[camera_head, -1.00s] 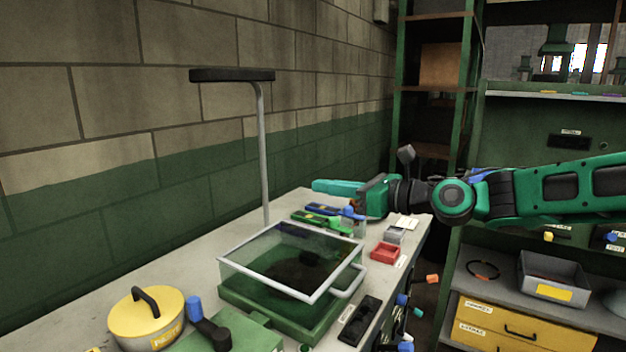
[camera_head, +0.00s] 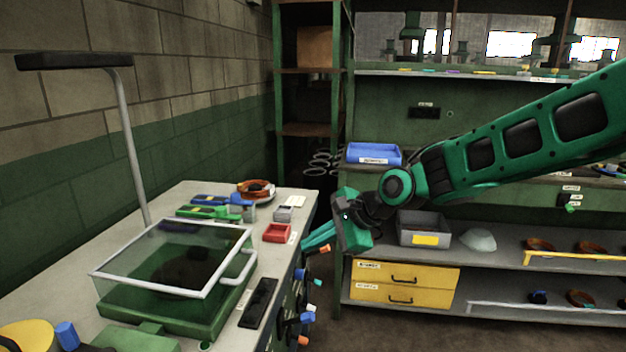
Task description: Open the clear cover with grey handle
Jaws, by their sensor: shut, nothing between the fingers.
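The clear cover (camera_head: 215,240) with a grey frame sits lowered over a green base (camera_head: 160,312) on the bench at the left. Its grey handle (camera_head: 244,270) sticks out on the right side. A dark round shape shows dimly through the cover. My gripper (camera_head: 306,246) is just off the bench's right edge, to the right of the handle and apart from it. Its green fingers are together, pointing left, with nothing held.
The bench (camera_head: 60,262) also holds a red tray (camera_head: 277,233), a black holder (camera_head: 258,303), green and blue tools, and a lamp post (camera_head: 132,140) behind the cover. A blue bin (camera_head: 374,154), a grey bin (camera_head: 424,229) and yellow drawers (camera_head: 405,282) stand on shelving at the right.

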